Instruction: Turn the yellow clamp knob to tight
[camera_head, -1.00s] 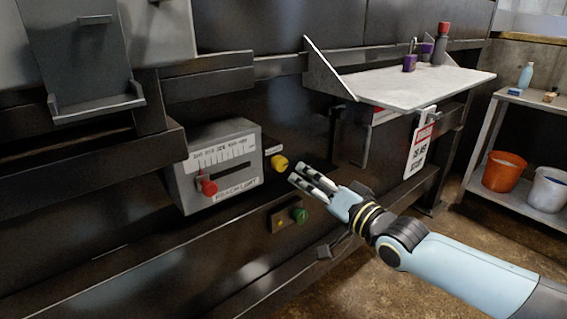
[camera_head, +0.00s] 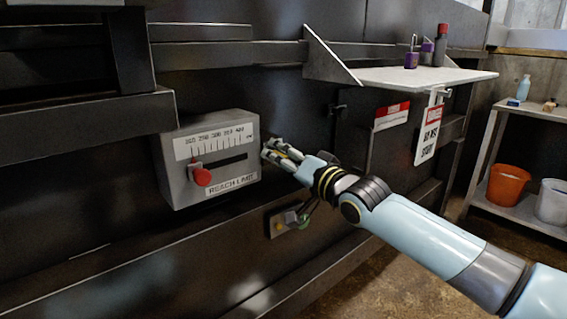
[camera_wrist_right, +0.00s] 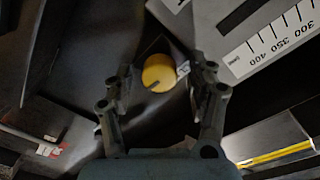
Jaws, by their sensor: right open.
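The yellow clamp knob (camera_wrist_right: 159,73) shows in the right wrist view, round with a dark notch near its lower edge. It sits between and just beyond the fingers of my right gripper (camera_wrist_right: 163,92), which is open around its line. I cannot tell whether the fingers touch it. In the head view my right gripper (camera_head: 282,153) is at the panel, just right of the grey gauge box, and hides the knob. My left gripper is not in view.
The grey box (camera_head: 222,178) with a scale, a red slider knob (camera_head: 202,177) and a "REACH LIMIT" label is close left of the gripper. A green button (camera_head: 304,223) is below. A white shelf (camera_head: 420,78) juts out at upper right.

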